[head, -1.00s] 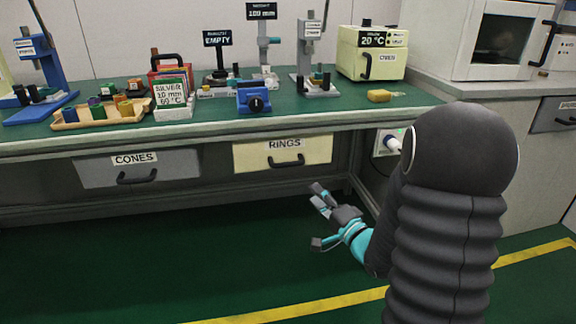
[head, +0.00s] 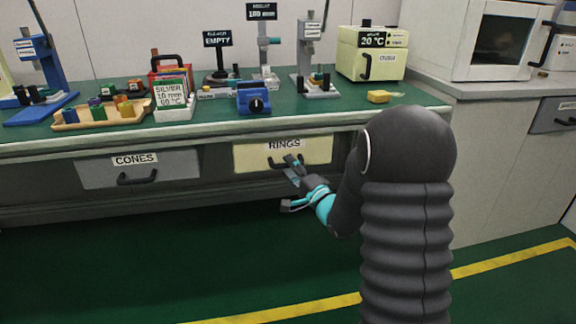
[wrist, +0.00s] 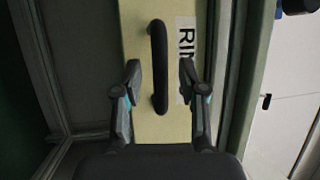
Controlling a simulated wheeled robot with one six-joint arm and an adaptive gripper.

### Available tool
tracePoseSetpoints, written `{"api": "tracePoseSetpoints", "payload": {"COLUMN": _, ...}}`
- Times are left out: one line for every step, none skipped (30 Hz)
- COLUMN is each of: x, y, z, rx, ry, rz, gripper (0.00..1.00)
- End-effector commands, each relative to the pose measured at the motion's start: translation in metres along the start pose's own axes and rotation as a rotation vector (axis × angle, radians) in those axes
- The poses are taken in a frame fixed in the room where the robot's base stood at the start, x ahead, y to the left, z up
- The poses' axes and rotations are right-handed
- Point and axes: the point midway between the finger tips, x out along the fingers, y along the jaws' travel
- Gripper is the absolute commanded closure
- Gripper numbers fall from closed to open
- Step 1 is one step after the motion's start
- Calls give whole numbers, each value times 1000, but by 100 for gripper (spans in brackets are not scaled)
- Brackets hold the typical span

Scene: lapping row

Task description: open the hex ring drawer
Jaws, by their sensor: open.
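The cream drawer (head: 247,157) labelled RINGS sits shut under the green-topped bench, with a black bar handle (wrist: 158,66) on its front. My gripper (head: 290,182) is in front of and a little below this drawer in the head view, partly covering its handle. In the wrist view my gripper (wrist: 160,84) is open, with one finger on each side of the handle's line. The handle lies ahead between the fingertips, and neither finger visibly touches it. I cannot tell the exact depth gap.
A grey drawer (head: 106,170) labelled CONES is shut to the left. The bench top (head: 340,115) holds a wooden tray (head: 72,126), a blue device (head: 254,98) and a cream oven (head: 371,54). A grey cabinet (head: 505,165) stands to the right. The green floor in front is clear.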

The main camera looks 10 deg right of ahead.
Motion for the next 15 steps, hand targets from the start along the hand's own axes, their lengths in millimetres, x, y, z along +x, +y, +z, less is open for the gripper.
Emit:
{"api": "tracePoseSetpoints", "payload": {"x": 5, "y": 0, "z": 0, "rx": 0, "ry": -1, "rz": 0, "gripper": 59}}
{"api": "tracePoseSetpoints", "payload": {"x": 8, "y": 0, "z": 0, "rx": 0, "ry": 0, "rz": -1, "gripper": 59}}
{"api": "tracePoseSetpoints", "payload": {"x": 10, "y": 0, "z": 0, "rx": 0, "ry": 0, "rz": -1, "gripper": 59}}
{"api": "tracePoseSetpoints", "payload": {"x": 11, "y": 0, "z": 0, "rx": 0, "ry": 0, "rz": -1, "gripper": 59}}
{"api": "tracePoseSetpoints", "payload": {"x": 12, "y": 0, "z": 0, "rx": 0, "ry": 0, "rz": -1, "gripper": 59}}
{"api": "tracePoseSetpoints", "payload": {"x": 14, "y": 0, "z": 0, "rx": 0, "ry": 0, "rz": -1, "gripper": 59}}
{"api": "tracePoseSetpoints", "payload": {"x": 14, "y": 0, "z": 0, "rx": -1, "ry": 0, "rz": -1, "gripper": 59}}
{"api": "tracePoseSetpoints", "payload": {"x": 15, "y": 0, "z": 0, "rx": -1, "ry": 0, "rz": -1, "gripper": 59}}
{"api": "tracePoseSetpoints", "payload": {"x": 15, "y": 0, "z": 0, "rx": -1, "ry": 1, "rz": -1, "gripper": 59}}
{"api": "tracePoseSetpoints", "payload": {"x": 15, "y": 0, "z": 0, "rx": -1, "ry": 1, "rz": 0, "gripper": 59}}
{"api": "tracePoseSetpoints", "payload": {"x": 15, "y": 0, "z": 0, "rx": -1, "ry": 1, "rz": 0, "gripper": 59}}
{"api": "tracePoseSetpoints", "payload": {"x": 15, "y": 0, "z": 0, "rx": -1, "ry": 1, "rz": 0, "gripper": 59}}
{"api": "tracePoseSetpoints", "payload": {"x": 15, "y": 0, "z": 0, "rx": 0, "ry": 1, "rz": 0, "gripper": 59}}
{"api": "tracePoseSetpoints", "payload": {"x": 15, "y": 0, "z": 0, "rx": -1, "ry": 1, "rz": 0, "gripper": 59}}
{"api": "tracePoseSetpoints", "payload": {"x": 15, "y": 0, "z": 0, "rx": 0, "ry": 1, "rz": 0, "gripper": 64}}
